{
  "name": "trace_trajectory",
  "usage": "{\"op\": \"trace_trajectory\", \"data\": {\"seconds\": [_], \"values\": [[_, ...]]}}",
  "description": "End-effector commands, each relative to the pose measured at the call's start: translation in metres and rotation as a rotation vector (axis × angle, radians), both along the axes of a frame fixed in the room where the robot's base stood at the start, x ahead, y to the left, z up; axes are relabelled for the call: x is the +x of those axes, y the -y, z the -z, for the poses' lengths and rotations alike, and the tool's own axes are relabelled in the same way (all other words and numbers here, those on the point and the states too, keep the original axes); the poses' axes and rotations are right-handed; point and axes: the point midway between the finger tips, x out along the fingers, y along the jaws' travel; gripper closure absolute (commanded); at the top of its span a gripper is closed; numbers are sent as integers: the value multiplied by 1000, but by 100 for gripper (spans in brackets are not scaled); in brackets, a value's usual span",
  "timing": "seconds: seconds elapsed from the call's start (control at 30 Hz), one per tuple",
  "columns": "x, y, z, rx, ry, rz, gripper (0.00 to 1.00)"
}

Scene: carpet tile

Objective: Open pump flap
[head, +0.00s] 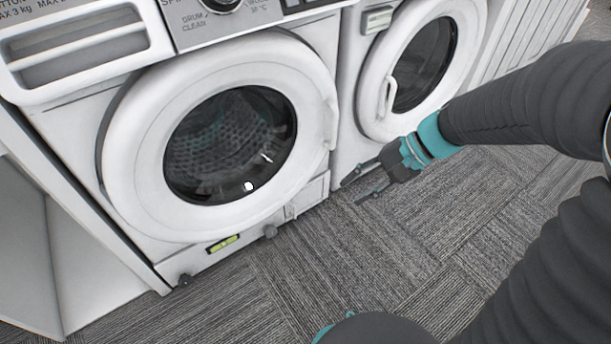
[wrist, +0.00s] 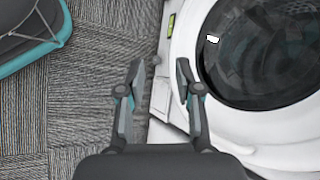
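The pump flap (head: 307,196) is a small white panel at the lower right of the near washing machine's front (head: 135,247). It looks closed and flush. In the wrist view the flap (wrist: 162,96) shows as a pale panel between the fingers, below the round door. My gripper (head: 350,194) is open and empty, low over the carpet just right of the flap. In the wrist view my gripper's fingers (wrist: 159,68) are spread on either side of the flap's area; I cannot tell whether either touches it.
The near machine's round door (head: 120,165) is shut above the flap. A second washing machine (head: 345,150) stands close on the right. The carpet (head: 340,260) in front is clear.

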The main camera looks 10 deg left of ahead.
Motion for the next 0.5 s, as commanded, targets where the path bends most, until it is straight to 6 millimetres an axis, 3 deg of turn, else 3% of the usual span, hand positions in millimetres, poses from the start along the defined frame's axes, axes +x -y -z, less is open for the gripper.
{"op": "trace_trajectory", "data": {"seconds": [0.2, 0.5], "values": [[36, -40, 41, 180, -212, 94, 66], [87, -82, 110, 409, -462, 269, 66]]}}
